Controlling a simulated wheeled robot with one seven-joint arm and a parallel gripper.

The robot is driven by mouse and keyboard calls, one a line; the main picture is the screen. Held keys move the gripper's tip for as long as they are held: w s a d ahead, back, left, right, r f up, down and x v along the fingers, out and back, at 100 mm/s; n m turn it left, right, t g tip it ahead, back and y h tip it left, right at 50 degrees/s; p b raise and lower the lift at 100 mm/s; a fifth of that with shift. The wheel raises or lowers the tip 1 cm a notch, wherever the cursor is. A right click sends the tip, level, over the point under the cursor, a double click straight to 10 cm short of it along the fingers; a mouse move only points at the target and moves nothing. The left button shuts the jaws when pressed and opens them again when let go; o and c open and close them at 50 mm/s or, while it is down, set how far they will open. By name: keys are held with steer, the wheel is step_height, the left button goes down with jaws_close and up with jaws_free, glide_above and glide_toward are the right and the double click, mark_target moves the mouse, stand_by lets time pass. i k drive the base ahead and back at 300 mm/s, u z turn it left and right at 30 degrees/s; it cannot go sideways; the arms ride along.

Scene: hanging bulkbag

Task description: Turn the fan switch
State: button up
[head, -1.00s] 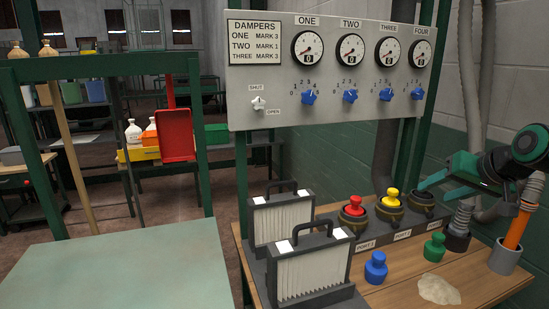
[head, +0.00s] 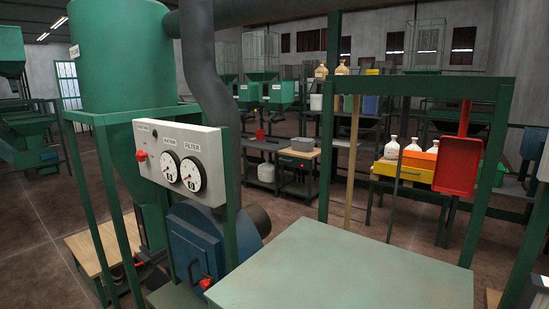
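A grey control panel (head: 205,140) stands on a green post at the left of the head view, in front of a tall green cylinder. A red knob (head: 141,156) sits at the panel's left end, under a small label that I cannot read clearly. It looks like the fan switch, but its setting is too small to tell. My gripper is not in view.
A pale green table top (head: 350,270) fills the front middle, under a green frame with a hanging red scoop (head: 460,165). Floor shows at the lower left.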

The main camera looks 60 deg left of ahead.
mark_target(140, 156)
steer(key=u, duration=2.5)
steer(key=k, duration=1.3)
steer(key=u, duration=0.2)
steer(key=i, duration=0.75)
steer(key=u, duration=0.45)
steer(key=i, duration=1.1)
steer(key=z, duration=0.1)
